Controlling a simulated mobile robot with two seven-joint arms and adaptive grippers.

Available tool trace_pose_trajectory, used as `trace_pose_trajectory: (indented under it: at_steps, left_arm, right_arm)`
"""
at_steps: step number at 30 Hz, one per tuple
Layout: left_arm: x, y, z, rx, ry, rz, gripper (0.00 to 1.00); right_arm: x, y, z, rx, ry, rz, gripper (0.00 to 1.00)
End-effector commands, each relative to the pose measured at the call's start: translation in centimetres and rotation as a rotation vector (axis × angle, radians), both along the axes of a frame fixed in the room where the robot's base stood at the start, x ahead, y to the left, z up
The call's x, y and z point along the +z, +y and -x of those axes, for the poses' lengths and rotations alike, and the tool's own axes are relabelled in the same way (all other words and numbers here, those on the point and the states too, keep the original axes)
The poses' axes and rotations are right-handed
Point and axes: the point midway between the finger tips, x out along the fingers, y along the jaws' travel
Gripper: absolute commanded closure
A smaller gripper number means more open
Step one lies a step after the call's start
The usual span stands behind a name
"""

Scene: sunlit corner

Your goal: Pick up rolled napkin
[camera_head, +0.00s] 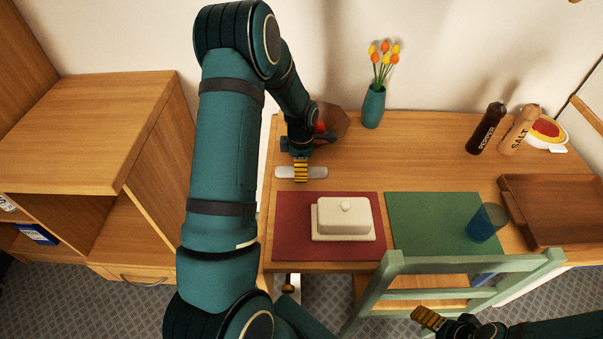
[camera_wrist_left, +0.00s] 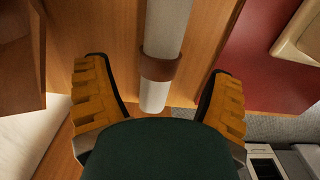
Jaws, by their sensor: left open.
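The rolled napkin (camera_head: 317,172) is a white roll lying on the wooden table, just behind the red placemat. In the left wrist view the napkin (camera_wrist_left: 166,28) has a brown band (camera_wrist_left: 160,68) around it. My left gripper (camera_head: 301,170) is right over the napkin. In the left wrist view its two yellow-padded fingers (camera_wrist_left: 157,78) are open, one on each side of the napkin, with gaps to it. Whether they are down at its height I cannot tell. My right gripper (camera_head: 428,318) is low at the front, by the chair, and only partly visible.
A white butter dish (camera_head: 344,222) sits on the red placemat (camera_head: 290,235). A green placemat (camera_head: 430,210), blue glass (camera_head: 487,222) and wooden tray (camera_head: 560,232) are to the right. A vase of tulips (camera_head: 373,105) stands behind. A green chair (camera_head: 455,262) blocks the front.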

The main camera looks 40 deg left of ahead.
Motion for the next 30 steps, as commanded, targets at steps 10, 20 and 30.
trace_pose_trajectory:
  at_steps: [10, 20, 30]
  left_arm:
    - [-2.7, 0.0, -0.2, 0.000, -0.001, 0.000, 0.17]
    - [-2.7, 0.0, -0.2, 0.000, -0.001, 0.001, 0.90]
    - [-2.0, 0.0, -0.2, 0.000, -0.002, -0.001, 0.90]
  right_arm:
    - [-0.7, 0.0, -0.2, -0.001, -0.004, 0.000, 0.15]
    - [-0.7, 0.0, -0.1, -0.001, -0.004, 0.000, 0.15]
    - [-0.5, 0.0, -0.1, -0.001, -0.003, 0.000, 0.15]
